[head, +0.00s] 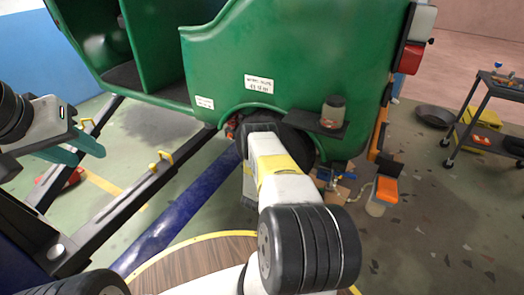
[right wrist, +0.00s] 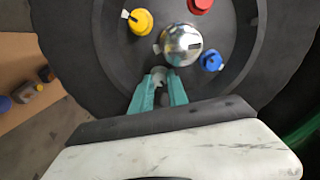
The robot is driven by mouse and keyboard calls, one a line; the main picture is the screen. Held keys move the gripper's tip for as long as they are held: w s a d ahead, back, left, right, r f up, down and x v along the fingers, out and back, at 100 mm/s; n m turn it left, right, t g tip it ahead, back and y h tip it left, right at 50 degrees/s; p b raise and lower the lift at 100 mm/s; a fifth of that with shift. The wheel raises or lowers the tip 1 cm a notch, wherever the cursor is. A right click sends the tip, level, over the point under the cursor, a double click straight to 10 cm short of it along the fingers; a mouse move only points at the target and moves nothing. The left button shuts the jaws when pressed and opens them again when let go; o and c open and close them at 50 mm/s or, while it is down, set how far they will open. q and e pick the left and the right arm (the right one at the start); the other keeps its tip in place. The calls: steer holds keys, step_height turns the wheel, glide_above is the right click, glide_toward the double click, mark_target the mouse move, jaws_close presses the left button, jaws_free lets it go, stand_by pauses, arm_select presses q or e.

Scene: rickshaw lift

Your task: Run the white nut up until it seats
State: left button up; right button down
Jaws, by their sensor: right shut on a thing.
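The white nut (right wrist: 157,76) sits low on the dark wheel (right wrist: 240,82) in the right wrist view, below the chrome hub cap (right wrist: 181,44). My right gripper (right wrist: 159,84) is shut on it, with a teal finger on each side. Whether the nut touches the wheel face cannot be told. In the head view my right arm hides this gripper and much of the wheel (head: 298,143). Yellow (right wrist: 141,21), red (right wrist: 200,5) and blue (right wrist: 211,61) nuts sit around the hub. My left gripper (head: 90,155) is open and empty at the left.
The green rickshaw body (head: 290,50) stands over the wheel. Dark lift arms (head: 125,205) and a blue beam (head: 190,210) lie at the left. A jar (head: 333,112) stands on a small dark shelf. A tool cart (head: 488,100) is at the right, with open floor before it.

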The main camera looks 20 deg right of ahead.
steer(key=shift+a+f+m, duration=0.15)
steer(key=shift+m, duration=1.75)
steer(key=c, duration=1.3)
jaws_free()
steer(key=v, duration=0.8)
